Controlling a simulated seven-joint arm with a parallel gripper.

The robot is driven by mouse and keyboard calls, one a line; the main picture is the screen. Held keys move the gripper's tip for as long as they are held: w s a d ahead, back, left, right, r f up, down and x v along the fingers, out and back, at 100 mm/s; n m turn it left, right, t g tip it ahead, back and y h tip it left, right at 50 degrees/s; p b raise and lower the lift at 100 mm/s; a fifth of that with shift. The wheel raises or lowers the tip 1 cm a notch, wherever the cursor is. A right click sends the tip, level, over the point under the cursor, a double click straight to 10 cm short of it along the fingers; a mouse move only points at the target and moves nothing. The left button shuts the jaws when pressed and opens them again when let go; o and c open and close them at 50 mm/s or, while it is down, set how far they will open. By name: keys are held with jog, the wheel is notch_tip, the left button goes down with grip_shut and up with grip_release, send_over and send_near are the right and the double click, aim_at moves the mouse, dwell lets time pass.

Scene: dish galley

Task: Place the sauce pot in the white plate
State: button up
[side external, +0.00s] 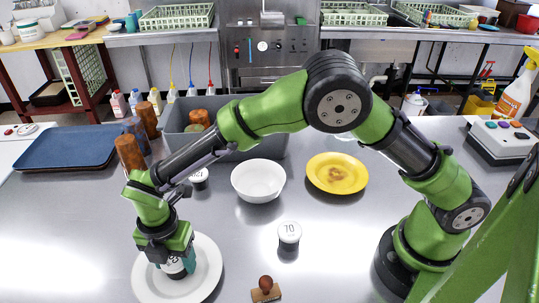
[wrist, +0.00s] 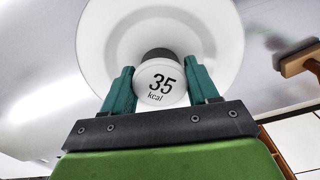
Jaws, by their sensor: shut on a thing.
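The white plate (side external: 211,262) lies on the steel table at the front left; it also fills the top of the wrist view (wrist: 222,45). My gripper (side external: 176,268) points down over it. In the wrist view my gripper's teal fingers (wrist: 161,76) are shut on a small sauce pot (wrist: 160,88) with a white "35 kcal" lid and a dark body. The pot is within the plate's outline, near its middle. I cannot tell whether its base touches the plate. In the side view the fingers mostly hide the pot.
Behind are a white bowl (side external: 258,181), a yellow plate (side external: 337,173), another small pot (side external: 199,178), a grey bin (side external: 262,125), brown cylinders (side external: 130,153) and a blue tray (side external: 66,148).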

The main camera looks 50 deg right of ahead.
jog(key=shift+f, duration=0.1)
jog(key=o, duration=1.1)
